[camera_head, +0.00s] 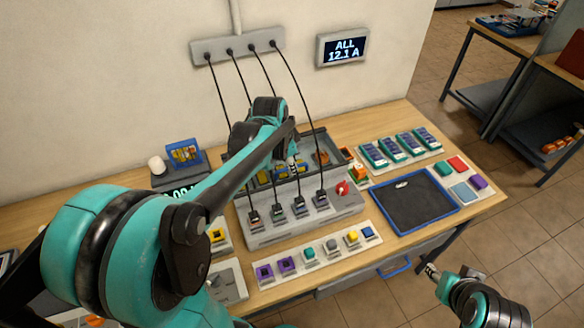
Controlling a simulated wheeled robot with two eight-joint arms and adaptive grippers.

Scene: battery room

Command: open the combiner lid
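The likely combiner is a grey box (270,229) on the wooden bench. Four black cables end in plugs along its top, and a red knob (342,188) sits at its right end.
The dark tray (325,140) behind the box holds colored parts. The cables rise to a wall strip (238,46), left of a display (343,47) reading "ALL 12.1 A". A row of colored blocks (310,254) lies in front.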

